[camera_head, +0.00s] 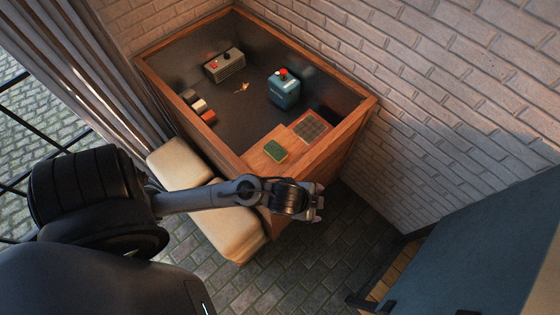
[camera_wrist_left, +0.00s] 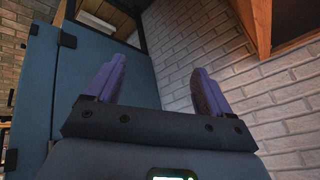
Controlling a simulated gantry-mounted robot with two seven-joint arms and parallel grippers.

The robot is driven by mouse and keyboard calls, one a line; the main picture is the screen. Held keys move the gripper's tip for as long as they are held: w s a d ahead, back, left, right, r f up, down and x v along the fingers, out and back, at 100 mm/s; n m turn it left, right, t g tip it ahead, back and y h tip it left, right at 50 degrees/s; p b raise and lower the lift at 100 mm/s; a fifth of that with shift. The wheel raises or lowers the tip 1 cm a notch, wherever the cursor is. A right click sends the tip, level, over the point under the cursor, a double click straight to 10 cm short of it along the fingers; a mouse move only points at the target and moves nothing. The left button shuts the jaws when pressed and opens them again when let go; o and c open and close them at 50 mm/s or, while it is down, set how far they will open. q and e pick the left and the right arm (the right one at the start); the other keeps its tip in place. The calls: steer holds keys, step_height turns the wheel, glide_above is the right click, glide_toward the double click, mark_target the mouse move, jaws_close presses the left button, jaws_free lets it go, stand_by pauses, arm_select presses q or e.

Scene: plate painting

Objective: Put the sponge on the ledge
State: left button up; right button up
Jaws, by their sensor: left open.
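A small green sponge (camera_head: 275,151) with a yellowish edge lies on the wooden ledge (camera_head: 262,162) at the near corner of a wood-rimmed box. A grey mesh square (camera_head: 310,127) is set in the same ledge beside the sponge. My left gripper (camera_head: 318,203) is in front of the box, nearer to me than the sponge and to its right, apart from it. In the left wrist view its two purple fingers (camera_wrist_left: 155,85) are spread with nothing between them. The sponge does not show in that view. My right gripper is in neither view.
Inside the dark-floored box stand a blue canister (camera_head: 284,92) with a red cap, a grey radio-like case (camera_head: 224,66), a small orange item (camera_head: 242,88) and small blocks (camera_head: 198,105). A cream cushioned bench (camera_head: 225,225) sits beside it. A brick wall (camera_head: 470,90) bounds the right.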

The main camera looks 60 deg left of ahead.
arm_select(q)
steer(key=s+a+r+n+g, duration=0.2)
steer(key=s+n, duration=0.4)
steer(key=s, duration=0.3)
steer(key=shift+s+a+r+g+y, duration=0.2)
steer(key=shift+s+a+g+y, duration=0.15)
steer(key=shift+a, duration=0.5)
steer(key=shift+r+p, duration=1.2)
